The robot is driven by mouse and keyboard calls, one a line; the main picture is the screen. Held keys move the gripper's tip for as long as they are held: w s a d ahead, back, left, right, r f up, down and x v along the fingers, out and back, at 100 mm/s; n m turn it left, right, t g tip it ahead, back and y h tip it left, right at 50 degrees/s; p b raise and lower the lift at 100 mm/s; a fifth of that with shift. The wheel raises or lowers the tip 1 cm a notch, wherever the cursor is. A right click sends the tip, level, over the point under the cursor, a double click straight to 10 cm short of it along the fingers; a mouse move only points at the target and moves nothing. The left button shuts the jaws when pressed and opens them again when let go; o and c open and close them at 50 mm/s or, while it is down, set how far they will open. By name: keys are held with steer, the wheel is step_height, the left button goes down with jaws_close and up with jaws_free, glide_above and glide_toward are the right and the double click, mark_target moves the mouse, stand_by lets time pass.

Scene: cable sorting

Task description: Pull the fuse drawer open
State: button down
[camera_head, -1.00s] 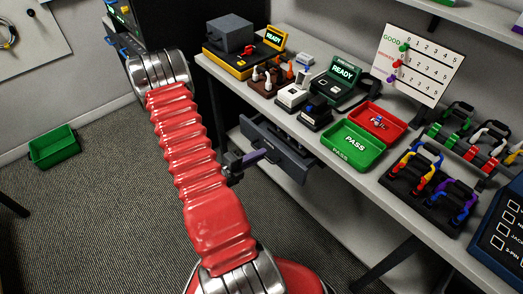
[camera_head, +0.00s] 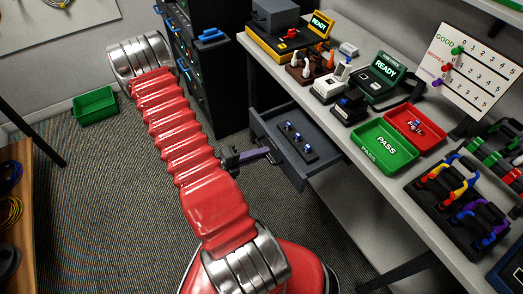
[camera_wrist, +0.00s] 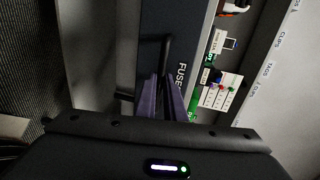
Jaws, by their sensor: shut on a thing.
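The grey fuse drawer (camera_head: 319,167) stands pulled out from under the bench's edge, and a dark insert with several blue-topped fuses (camera_head: 297,140) shows inside it. In the wrist view the dark drawer front (camera_wrist: 158,25) carries white lettering that reads "FUSE", the rest cut off. My gripper (camera_head: 262,154) is at the drawer front, shut on the dark bar handle (camera_wrist: 166,52). In the wrist view its two purple fingers (camera_wrist: 160,98) lie on either side of the handle.
The bench (camera_head: 384,194) above holds a green PASS tray (camera_head: 372,160), a red tray (camera_head: 402,120), testers and cable racks. A black cabinet (camera_head: 213,90) stands left of the bench. A green bin (camera_head: 95,107) is on the floor. Carpet in front of the drawer is clear.

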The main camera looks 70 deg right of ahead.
steer(key=shift+s+f, duration=0.1)
steer(key=shift+f, duration=0.05)
steer(key=c, duration=1.9)
jaws_free()
steer(key=shift+o, duration=0.2)
steer(key=v, duration=1.4)
steer(key=shift+f+m, duration=0.1)
steer(key=shift+m, duration=0.2)
